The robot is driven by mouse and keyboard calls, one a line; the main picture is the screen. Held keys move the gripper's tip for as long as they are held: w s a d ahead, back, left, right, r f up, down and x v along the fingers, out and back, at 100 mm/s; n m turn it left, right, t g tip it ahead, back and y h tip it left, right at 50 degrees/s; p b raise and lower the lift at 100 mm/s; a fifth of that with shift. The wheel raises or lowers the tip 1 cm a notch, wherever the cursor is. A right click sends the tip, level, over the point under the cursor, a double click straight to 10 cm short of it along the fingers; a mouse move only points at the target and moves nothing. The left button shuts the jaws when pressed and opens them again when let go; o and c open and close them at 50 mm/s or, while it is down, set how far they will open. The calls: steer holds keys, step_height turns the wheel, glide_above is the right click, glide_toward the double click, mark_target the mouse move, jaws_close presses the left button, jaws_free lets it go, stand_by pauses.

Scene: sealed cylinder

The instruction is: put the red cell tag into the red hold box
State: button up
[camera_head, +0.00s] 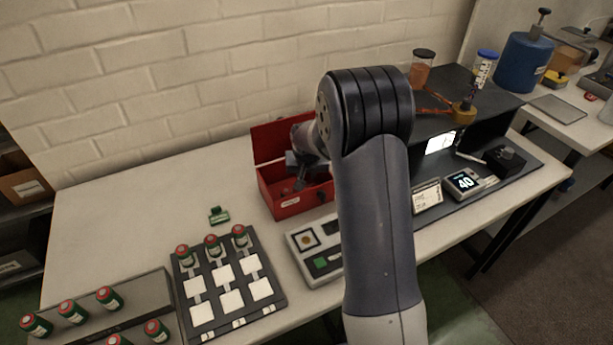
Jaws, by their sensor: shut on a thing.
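The red hold box (283,205) stands open on the white bench against the brick wall, with its lid raised at the back. My gripper (299,184) is inside the box's outline, pointing down over its opening. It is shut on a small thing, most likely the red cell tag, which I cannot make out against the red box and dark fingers. Whether that thing touches the box floor is not clear. My arm covers the right part of the box.
A green tag (219,215) lies left of the box. A dark tray (262,318) with white squares and several red-topped green cells is in front. A control panel (305,236) stands close before the box. Equipment fills the right side; the bench's left back is clear.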

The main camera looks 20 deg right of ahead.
steer(key=shift+f, duration=0.65)
steer(key=shift+f, duration=0.2)
steer(key=o, duration=1)
steer(key=shift+r, duration=0.1)
steer(key=shift+c, duration=0.2)
steer(key=shift+r, duration=0.1)
steer(key=shift+r, duration=0.2)
steer(key=v, duration=1.1)
steer(key=shift+r, duration=0.35)
steer(key=shift+s+a, duration=0.1)
